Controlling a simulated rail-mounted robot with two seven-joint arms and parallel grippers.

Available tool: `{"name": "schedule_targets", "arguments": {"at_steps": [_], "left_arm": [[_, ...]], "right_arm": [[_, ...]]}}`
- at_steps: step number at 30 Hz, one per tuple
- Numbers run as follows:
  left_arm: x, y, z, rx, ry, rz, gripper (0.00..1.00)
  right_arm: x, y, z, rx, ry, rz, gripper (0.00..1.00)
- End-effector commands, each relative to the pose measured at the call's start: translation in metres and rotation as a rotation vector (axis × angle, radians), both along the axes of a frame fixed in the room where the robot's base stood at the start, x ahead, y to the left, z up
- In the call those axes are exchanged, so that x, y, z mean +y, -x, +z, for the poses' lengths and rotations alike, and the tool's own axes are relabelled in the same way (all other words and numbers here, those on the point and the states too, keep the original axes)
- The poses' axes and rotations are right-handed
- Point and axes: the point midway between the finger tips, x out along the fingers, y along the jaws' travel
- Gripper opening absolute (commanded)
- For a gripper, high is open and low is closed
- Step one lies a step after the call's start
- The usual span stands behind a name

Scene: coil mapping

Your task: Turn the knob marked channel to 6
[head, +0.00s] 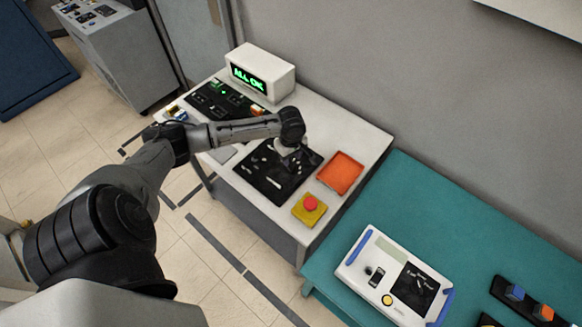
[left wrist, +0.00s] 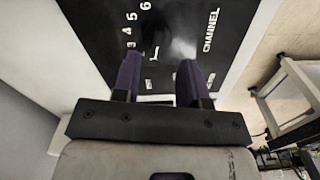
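The black panel (head: 268,178) with white markings lies on the white console. My left gripper (head: 292,158) is over its upper right part, pointing down. In the left wrist view the panel (left wrist: 95,22) shows the word CHANNEL (left wrist: 210,30) and the digits 3, 4, 5 and 6 (left wrist: 145,6) in an arc. My left gripper's two dark fingers (left wrist: 158,62) are apart, with a gap between them, close over the dial area. A small white pointer-like mark (left wrist: 153,53) shows between the fingertips. The knob's body cannot be made out against the black. My right gripper is not in view.
A white box with a green ALL OK display (head: 262,74) stands at the console's back. An orange tray (head: 341,172) and a red button on a yellow base (head: 310,208) lie right of the panel. A teal table (head: 420,205) holds a white device (head: 368,262).

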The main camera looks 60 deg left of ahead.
Motion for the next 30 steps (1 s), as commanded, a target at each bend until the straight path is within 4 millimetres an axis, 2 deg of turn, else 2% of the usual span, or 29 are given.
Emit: {"name": "schedule_targets", "arguments": {"at_steps": [1,6,12,18,27,30], "left_arm": [[0.000,0.000,-0.011,0.002,-0.001,0.001,0.39],[0.000,0.000,-0.037,0.001,0.000,-0.001,0.39],[0.000,0.000,-0.057,0.000,-0.001,-0.001,0.39],[0.000,0.000,-0.065,-0.001,-0.002,-0.002,0.39],[0.000,0.000,-0.066,-0.001,-0.001,-0.002,0.39],[0.000,0.000,-0.066,-0.001,-0.001,-0.002,0.30]], "right_arm": [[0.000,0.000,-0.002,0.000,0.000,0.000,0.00],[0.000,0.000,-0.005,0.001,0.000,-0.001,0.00],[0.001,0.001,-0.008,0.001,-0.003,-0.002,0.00],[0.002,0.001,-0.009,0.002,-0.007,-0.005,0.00],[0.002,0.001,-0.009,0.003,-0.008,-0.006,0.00],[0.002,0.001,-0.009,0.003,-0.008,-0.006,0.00]]}}
